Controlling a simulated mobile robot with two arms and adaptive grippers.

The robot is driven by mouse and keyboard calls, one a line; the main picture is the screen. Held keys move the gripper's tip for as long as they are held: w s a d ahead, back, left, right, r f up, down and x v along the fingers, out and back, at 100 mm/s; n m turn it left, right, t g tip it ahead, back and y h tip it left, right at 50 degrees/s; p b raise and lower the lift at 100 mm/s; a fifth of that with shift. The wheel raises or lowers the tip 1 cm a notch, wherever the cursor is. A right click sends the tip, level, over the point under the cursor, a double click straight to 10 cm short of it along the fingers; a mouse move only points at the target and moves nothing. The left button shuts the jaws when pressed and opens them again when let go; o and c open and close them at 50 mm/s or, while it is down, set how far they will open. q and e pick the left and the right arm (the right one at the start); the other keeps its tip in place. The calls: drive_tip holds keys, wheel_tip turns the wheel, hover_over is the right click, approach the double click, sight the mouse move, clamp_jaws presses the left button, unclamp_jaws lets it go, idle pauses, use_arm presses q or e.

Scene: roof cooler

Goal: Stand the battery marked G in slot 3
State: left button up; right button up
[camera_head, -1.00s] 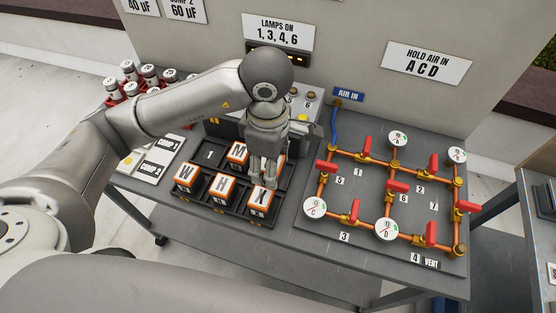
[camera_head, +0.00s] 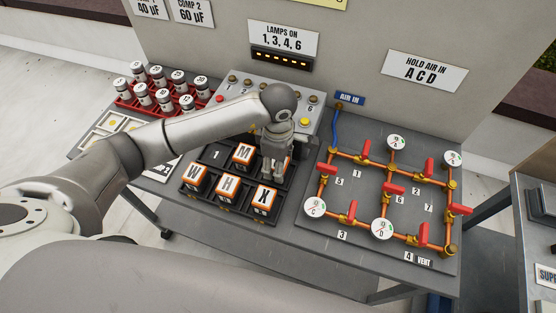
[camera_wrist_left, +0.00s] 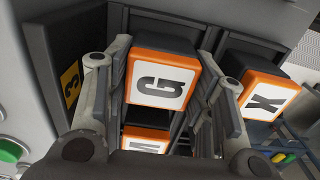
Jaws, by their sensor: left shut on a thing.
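The battery marked G (camera_wrist_left: 158,80), with an orange rim and white top, is between the fingers of my left gripper (camera_head: 272,174) in the left wrist view. The gripper is shut on it. The plate marked 3 (camera_wrist_left: 70,84) stands just beside it. In the head view the gripper is over the back right of the black battery tray (camera_head: 232,214), and its fingers mostly hide G. I cannot tell whether G is fully seated. My right gripper is not in view.
Battery M (camera_head: 243,154) stands left of the gripper; W (camera_head: 194,176), H (camera_head: 228,186) and X (camera_head: 265,198) fill the front row. The place marked 1 (camera_head: 217,155) is empty. A lamp box (camera_head: 238,92) stands behind; the pipe board (camera_head: 385,200) is right.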

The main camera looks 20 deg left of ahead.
use_arm(q)
drive_tip(key=shift+f, duration=0.1)
drive_tip(key=o, duration=1)
drive_tip(key=shift+c, duration=0.2)
